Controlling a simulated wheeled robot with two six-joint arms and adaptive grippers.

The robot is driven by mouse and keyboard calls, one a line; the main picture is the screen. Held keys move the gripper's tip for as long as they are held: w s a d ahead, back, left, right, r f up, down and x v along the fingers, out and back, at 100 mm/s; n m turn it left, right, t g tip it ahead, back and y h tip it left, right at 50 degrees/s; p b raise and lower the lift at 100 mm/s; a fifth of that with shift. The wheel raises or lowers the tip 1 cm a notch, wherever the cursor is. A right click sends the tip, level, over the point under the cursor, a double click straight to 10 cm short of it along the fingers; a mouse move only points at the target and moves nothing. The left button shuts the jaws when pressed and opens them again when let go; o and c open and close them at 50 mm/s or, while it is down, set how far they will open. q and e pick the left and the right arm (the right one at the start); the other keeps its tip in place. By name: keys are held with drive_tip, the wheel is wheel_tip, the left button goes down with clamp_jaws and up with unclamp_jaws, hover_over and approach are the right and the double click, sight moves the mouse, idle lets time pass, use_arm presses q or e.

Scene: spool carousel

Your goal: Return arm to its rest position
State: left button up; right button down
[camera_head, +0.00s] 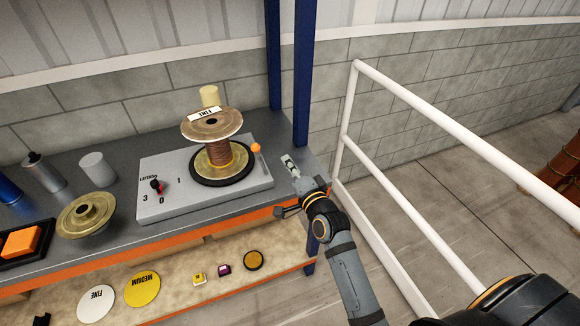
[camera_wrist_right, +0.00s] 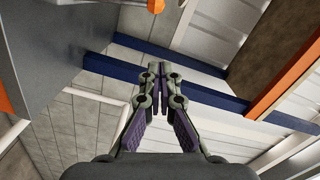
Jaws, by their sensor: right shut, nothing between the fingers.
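My right gripper (camera_head: 289,163) is shut and empty in the head view, above the right end of the grey bench, to the right of the spool unit. Its closed fingers also show in the right wrist view (camera_wrist_right: 158,72). The spool (camera_head: 212,140), wound with brown wire and labelled FINE, stands upright on the unit's dark turntable. An orange ball knob (camera_head: 255,147) sits at the unit's right side, a short gap left of the gripper, and an orange piece shows at the top of the wrist view.
The grey unit (camera_head: 150,203) has a red-black selector. A brass flanged hub (camera_head: 87,215), cylinders and an orange block (camera_head: 21,241) stand left on the bench. A blue post (camera_head: 304,75) rises behind the gripper. A white railing (camera_head: 420,225) runs close right of my arm. Discs lie on the lower shelf.

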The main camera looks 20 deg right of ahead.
drive_tip(key=s+d+f+n+g, duration=0.1)
drive_tip(key=s+f+n+g, duration=0.2)
drive_tip(key=f, duration=0.9)
drive_tip(key=s+d+f+n+g+h, duration=0.15)
drive_tip(key=s+f, duration=0.35)
drive_tip(key=f, duration=0.8)
drive_tip(key=s+f+n+g+y, duration=0.15)
drive_tip(key=s+f+g, duration=0.25)
drive_tip(key=f, duration=0.8)
use_arm(q)
drive_tip(key=shift+s+d, duration=0.2)
drive_tip(key=shift+d, duration=0.45)
use_arm(e)
drive_tip(key=s+d+f+n+g, duration=0.2)
drive_tip(key=s+f, duration=0.5)
drive_tip(key=s, duration=0.4)
drive_tip(key=s+d+f+n+g+h, duration=0.1)
drive_tip(key=s+d+f+n+g, duration=0.2)
drive_tip(key=s+f, duration=0.4)
drive_tip(key=s+d+f+n+g+h, duration=0.1)
drive_tip(key=s+f, duration=0.6)
drive_tip(key=s, duration=0.9)
drive_tip(key=shift+s+d+n+g, duration=0.35)
drive_tip(key=shift+d+n+g, duration=0.4)
drive_tip(key=shift+n+g, duration=0.25)
drive_tip(key=c, duration=2.1)
unclamp_jaws()
drive_tip(key=shift+f, duration=0.1)
